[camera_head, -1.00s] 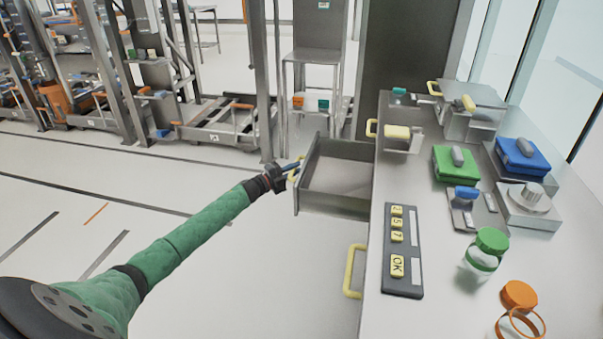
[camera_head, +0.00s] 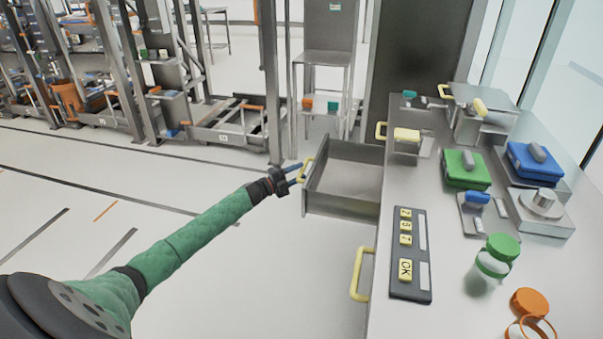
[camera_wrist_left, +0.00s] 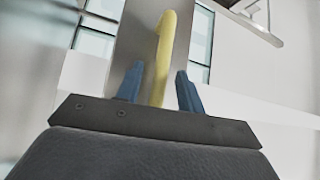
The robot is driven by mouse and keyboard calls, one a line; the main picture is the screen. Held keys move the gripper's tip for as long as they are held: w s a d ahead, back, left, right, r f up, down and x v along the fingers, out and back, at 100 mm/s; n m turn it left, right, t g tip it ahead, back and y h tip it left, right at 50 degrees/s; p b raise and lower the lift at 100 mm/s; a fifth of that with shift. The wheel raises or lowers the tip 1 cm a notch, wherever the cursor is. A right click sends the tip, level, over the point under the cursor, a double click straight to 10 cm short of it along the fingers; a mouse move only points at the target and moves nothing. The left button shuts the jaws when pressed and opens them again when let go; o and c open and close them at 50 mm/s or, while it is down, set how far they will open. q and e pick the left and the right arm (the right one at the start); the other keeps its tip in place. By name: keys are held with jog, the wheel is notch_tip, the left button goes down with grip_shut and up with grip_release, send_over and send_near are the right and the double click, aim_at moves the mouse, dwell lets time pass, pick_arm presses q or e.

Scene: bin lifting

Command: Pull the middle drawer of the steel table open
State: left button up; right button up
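The middle drawer (camera_head: 342,206) of the steel table (camera_head: 345,325) stands pulled out to the left, showing its empty-looking inside. Its yellow handle (camera_head: 305,170) is on the drawer's front face; it also shows in the left wrist view (camera_wrist_left: 164,50). My left gripper (camera_head: 298,173) is at the handle with its blue fingers spread. In the left wrist view the handle lies between the fingertips (camera_wrist_left: 159,85), with visible gaps, so the gripper is open and not clamped on it. My right gripper is in neither view.
Another yellow handle (camera_head: 360,274) sits on the table's near side. The tabletop holds a keypad (camera_head: 409,255), a green-lidded jar (camera_head: 495,256), an orange-lidded jar (camera_head: 530,303), and green (camera_head: 466,170) and blue (camera_head: 534,166) boxes. The floor left of the drawer is clear.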

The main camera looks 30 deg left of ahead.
pick_arm(q)
jog(key=v, duration=0.5)
jog(key=shift+s+a+b, duration=0.2)
jog(key=shift+s+b, duration=0.1)
jog(key=shift+b, duration=0.05)
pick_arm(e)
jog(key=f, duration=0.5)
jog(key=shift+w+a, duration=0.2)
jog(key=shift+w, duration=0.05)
pick_arm(q)
jog(key=shift+f, duration=0.1)
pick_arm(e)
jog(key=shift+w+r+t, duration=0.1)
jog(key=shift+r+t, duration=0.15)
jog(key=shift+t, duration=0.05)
